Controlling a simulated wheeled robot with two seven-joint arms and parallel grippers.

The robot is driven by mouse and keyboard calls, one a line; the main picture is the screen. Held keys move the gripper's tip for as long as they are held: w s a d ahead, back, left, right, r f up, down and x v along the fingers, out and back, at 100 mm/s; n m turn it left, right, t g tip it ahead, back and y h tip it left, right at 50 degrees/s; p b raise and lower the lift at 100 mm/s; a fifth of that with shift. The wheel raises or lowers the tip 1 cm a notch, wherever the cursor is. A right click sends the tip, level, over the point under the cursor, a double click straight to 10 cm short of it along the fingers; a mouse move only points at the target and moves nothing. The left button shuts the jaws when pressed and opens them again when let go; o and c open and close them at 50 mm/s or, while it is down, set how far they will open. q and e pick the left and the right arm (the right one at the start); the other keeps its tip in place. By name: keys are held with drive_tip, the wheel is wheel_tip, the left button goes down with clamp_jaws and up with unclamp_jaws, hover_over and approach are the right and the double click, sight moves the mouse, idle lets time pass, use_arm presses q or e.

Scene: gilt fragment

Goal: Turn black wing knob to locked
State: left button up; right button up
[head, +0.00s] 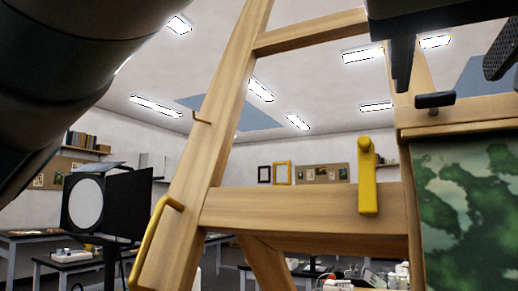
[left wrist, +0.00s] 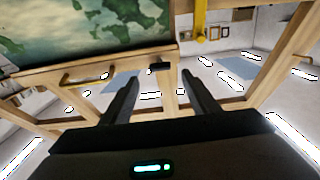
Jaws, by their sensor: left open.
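The black wing knob (head: 435,100) sits on the wooden easel, on a crossbar just above the green painting (head: 467,215). Its wing lies roughly level in the head view. It also shows in the left wrist view (left wrist: 159,66), small and dark, between and beyond my fingertips. My left gripper (head: 446,82) comes down from the top right of the head view, fingers apart on either side above the knob. In the left wrist view my left gripper (left wrist: 160,76) is open and empty, and no contact with the knob shows. My right gripper is in neither view.
The easel frame (head: 215,130) surrounds the work area. A yellow handle (head: 368,185) stands upright on its lower crossbar, and another yellow handle (head: 150,240) is on the left leg. A studio lamp (head: 100,205) stands at the left.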

sight(436, 96)
use_arm(q)
drive_tip(key=p+x, duration=0.1)
drive_tip(key=x, duration=0.5)
drive_tip(key=shift+s+p, duration=0.1)
drive_tip(key=shift+p, duration=0.2)
drive_tip(key=shift+x, duration=0.8)
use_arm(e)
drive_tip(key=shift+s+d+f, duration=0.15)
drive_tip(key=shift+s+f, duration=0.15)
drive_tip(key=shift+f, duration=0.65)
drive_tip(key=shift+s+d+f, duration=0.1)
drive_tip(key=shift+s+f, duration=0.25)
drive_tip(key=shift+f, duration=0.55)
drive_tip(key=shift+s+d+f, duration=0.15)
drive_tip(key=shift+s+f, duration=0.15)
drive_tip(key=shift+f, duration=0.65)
use_arm(q)
drive_tip(key=shift+c, duration=0.3)
drive_tip(key=c, duration=1)
